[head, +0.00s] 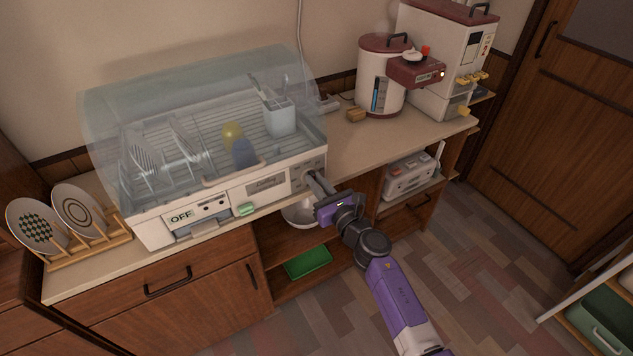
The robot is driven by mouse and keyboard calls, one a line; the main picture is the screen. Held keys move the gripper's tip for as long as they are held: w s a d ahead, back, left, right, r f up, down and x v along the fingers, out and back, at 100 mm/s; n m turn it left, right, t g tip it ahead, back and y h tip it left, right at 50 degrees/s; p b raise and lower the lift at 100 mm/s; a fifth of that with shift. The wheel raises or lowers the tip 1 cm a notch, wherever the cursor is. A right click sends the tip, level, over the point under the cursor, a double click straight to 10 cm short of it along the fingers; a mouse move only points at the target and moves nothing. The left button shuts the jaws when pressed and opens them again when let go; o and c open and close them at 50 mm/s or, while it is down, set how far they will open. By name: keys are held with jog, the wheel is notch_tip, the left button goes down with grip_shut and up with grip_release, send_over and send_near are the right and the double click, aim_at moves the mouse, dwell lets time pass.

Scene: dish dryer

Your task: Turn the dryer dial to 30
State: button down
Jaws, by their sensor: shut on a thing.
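The dish dryer (215,195) stands on the counter at the left, with a clear lid over its rack of dishes. Its front has an "OFF" label (181,217), a small green part (246,209) and a control panel (299,178) at the right end. My gripper (312,180) reaches that panel from the front right, with its fingers shut at the dial's place. The dial is hidden by the fingers, so its setting cannot be read.
A white bowl (299,214) and a green tray (308,262) sit on shelves below the counter. A red-lidded water dispenser (382,75) and a white machine (440,60) stand at the back right. Plates (75,210) stand in a wooden rack at the left.

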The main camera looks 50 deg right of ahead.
jog(key=m+p, duration=0.2)
jog(key=m, duration=0.6)
jog(key=f+m+p, duration=0.1)
jog(key=m+p, duration=0.1)
jog(key=m, duration=0.7)
jog(key=d+f+m+p, duration=0.1)
jog(key=m+p, duration=0.2)
jog(key=m, duration=0.6)
jog(key=shift+s, duration=0.2)
jog(key=shift+a+f+m, duration=0.1)
jog(key=shift+m, duration=0.2)
jog(key=c, duration=1.4)
grip_release()
jog(key=shift+c, duration=0.2)
